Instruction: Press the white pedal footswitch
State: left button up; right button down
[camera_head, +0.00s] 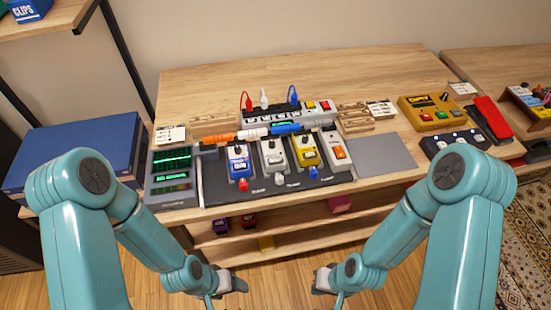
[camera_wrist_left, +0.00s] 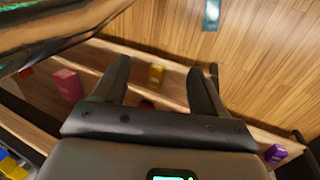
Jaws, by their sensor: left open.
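The white pedal (camera_head: 274,155) stands on the dark pedalboard (camera_head: 225,188) between a blue pedal (camera_head: 238,162) and a yellow pedal (camera_head: 307,153). Its footswitch is too small to make out clearly. My left gripper (camera_head: 236,285) is below and in front of the table edge, apart from the pedals. In the left wrist view its jaws (camera_wrist_left: 162,85) are open with nothing between them. My right gripper (camera_head: 322,281) is also low in front of the table; its jaw opening is too small to judge. The white pedal is not visible in the left wrist view.
Another pale pedal with an orange part (camera_head: 337,150) stands right of the yellow one. Coloured plugs and cables lie behind the pedals. A dark device with green displays (camera_head: 171,174) is at left, and a grey mat (camera_head: 385,156) at right. Lower shelves hold small boxes, including a pink one (camera_wrist_left: 67,85).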

dwell(0.7)
pick_arm(q)
jog(key=c, duration=0.5)
jog(key=shift+c, duration=0.2)
jog(key=shift+a, duration=0.15)
